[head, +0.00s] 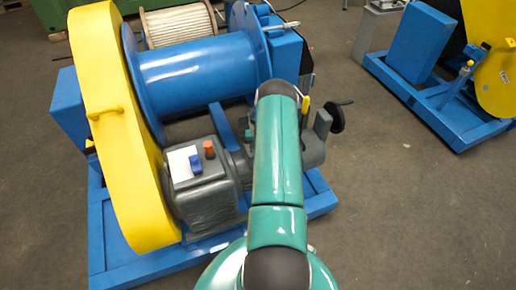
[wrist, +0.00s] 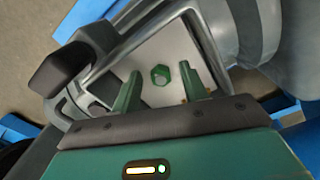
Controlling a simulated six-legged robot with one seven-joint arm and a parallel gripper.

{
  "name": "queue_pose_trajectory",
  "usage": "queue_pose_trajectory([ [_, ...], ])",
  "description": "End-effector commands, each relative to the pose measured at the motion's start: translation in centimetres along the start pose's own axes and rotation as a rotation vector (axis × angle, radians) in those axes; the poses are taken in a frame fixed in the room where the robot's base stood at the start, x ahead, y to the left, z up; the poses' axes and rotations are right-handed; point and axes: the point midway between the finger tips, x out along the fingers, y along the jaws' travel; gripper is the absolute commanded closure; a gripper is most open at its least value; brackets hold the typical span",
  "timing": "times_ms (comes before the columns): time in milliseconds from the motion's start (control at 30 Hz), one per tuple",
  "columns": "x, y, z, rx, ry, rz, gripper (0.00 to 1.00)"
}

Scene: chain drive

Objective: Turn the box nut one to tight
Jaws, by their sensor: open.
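The box nut (wrist: 160,75) is a small green hexagonal nut on the pale floor of an open grey box (wrist: 203,37) in the wrist view. My gripper (wrist: 160,70) is open, with one green finger on each side of the nut in the picture. Gaps show between the nut and both fingers. I cannot tell how far the fingertips are above it. In the head view my green arm hides the nut and my gripper.
A grey motor housing with blue and orange buttons (head: 208,149) stands left of my arm. A black handwheel (head: 336,116) is on the right. A yellow guard (head: 118,130) and blue drum (head: 195,75) stand beyond. Open floor lies right of the blue frame (head: 318,193).

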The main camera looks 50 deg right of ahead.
Motion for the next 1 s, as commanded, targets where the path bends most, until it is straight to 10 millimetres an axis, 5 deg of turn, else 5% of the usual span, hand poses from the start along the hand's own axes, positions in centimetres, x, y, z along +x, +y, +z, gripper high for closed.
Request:
queue_pose_trajectory([
  [233, -1.9, 0.0, -0.1, -0.001, 0.003, 0.0, 0.56],
  [700, -11.7, 0.0, 0.0, 0.001, 0.002, 0.0, 0.56],
  [1000, -13.8, 0.0, 0.0, -0.001, -0.001, 0.0, 0.56],
])
